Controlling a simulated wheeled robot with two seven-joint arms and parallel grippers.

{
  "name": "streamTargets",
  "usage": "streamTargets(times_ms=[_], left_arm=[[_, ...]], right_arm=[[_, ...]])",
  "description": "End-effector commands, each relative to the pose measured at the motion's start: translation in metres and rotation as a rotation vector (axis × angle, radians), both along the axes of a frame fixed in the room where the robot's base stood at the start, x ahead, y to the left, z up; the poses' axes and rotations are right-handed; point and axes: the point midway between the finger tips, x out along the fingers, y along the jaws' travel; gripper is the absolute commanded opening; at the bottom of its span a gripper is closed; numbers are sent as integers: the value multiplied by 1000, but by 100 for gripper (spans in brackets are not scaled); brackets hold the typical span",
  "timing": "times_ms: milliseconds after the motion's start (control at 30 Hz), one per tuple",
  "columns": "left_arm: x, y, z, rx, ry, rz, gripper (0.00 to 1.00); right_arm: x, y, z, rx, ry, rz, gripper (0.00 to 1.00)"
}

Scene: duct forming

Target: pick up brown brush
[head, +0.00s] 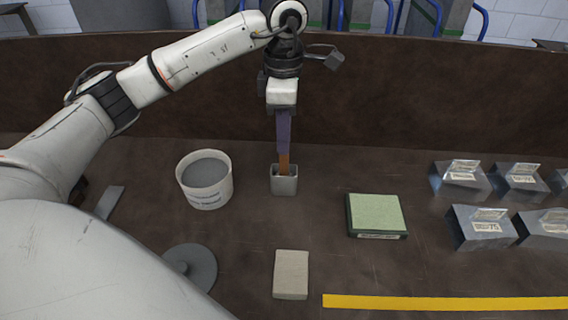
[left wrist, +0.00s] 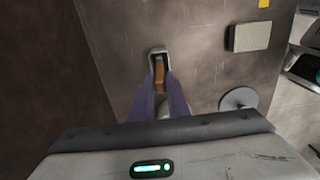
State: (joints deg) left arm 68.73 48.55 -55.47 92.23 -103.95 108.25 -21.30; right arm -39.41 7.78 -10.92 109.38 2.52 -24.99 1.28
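The brown brush (head: 284,161) stands upright in a small grey square holder (head: 284,186). In the left wrist view the brush (left wrist: 159,72) shows in its holder (left wrist: 157,51), just past my fingertips. My left gripper (head: 283,150) points straight down at the brush, with its purple fingers at the brush's upper part. In the left wrist view the fingers (left wrist: 161,82) are on either side of the brush. I cannot tell if they press on it. My right gripper is not in view.
A white bucket (head: 205,180) of grey material stands left of the holder. A green block (head: 375,215) and several metal duct pieces (head: 480,225) lie to the right. A beige block (head: 291,274) and grey disc (head: 190,266) lie nearer. A dark wall (head: 400,110) rises behind.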

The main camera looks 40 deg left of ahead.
Motion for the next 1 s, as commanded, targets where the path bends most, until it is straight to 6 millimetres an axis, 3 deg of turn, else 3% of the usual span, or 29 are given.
streamTargets(times_ms=[100,467,567,833,1000], left_arm=[[0,0,0,0,0,0,0],[0,0,5,0,-1,0,0],[1,-1,18,-2,-5,-1,0],[1,0,76,0,-6,0,0],[1,0,96,0,-1,0,0]], right_arm=[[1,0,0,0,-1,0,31],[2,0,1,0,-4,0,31],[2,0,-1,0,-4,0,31],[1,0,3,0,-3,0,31],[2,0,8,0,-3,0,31]])
